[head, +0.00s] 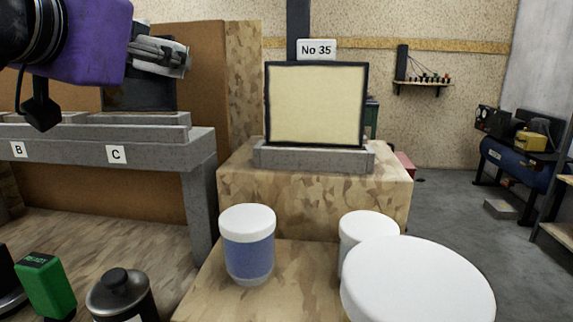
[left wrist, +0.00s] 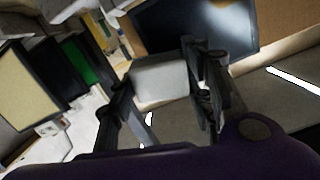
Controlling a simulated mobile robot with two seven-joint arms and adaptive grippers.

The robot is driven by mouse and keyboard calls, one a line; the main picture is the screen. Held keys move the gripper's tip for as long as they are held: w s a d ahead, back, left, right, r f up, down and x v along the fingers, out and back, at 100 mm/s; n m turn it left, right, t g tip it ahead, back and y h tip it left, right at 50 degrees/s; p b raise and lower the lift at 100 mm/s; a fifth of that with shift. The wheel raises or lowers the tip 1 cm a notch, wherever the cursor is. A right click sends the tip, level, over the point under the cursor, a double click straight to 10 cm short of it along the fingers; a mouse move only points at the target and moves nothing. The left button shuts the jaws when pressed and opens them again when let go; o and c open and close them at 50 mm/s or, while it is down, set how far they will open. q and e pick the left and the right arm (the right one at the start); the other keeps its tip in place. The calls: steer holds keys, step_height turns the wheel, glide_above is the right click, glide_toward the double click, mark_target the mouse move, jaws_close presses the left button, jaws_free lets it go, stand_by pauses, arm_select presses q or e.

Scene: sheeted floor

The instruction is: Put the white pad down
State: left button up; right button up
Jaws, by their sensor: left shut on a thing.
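My left gripper (head: 165,57) is at the upper left of the head view, in front of a dark panel (head: 140,95) and above the grey bench. In the left wrist view, the gripper (left wrist: 162,82) is shut on the white pad (left wrist: 160,78), a pale block with rounded edges between the two dark fingers. The fingers hide its sides. In the head view the pad is hard to tell from the grey gripper parts. My right gripper is not in view.
The grey bench (head: 185,160) carries labels B and C. A framed cream panel (head: 316,105) under the "No 35" sign stands in a grey holder on a wooden block. White-lidded jars (head: 248,245), a large white lid (head: 418,283), a green object (head: 46,287) and a dark-capped can (head: 120,295) stand in front.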

arm_select(q)
steer(key=shift+s+a+r+p, duration=0.55)
steer(key=shift+s+p, duration=0.55)
steer(key=shift+s, duration=3.1)
steer(key=w+b, duration=0.1)
steer(key=w, duration=0.2)
steer(key=w+f, duration=0.1)
steer(key=w, duration=0.2)
steer(key=w+d+b, duration=0.1)
steer(key=w, duration=0.1)
steer(key=shift+w+f+b, duration=0.3)
steer(key=shift+w+f, duration=0.05)
steer(key=shift+w, duration=0.05)
steer(key=shift+w+a+f+p, duration=0.2)
steer(key=shift+w+a+p, duration=0.05)
steer(key=shift+a+p, duration=1.75)
steer(key=shift+w+a+f+p, duration=0.15)
steer(key=shift+w+a+p, duration=0.1)
steer(key=shift+a+p, duration=1.75)
steer(key=shift+w+a+f+p, duration=0.2)
steer(key=shift+w+a+p, duration=0.05)
steer(key=shift+a+p, duration=1.75)
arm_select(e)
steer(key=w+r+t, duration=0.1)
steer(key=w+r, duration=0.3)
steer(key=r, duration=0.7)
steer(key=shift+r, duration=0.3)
arm_select(q)
steer(key=shift+d, duration=0.1)
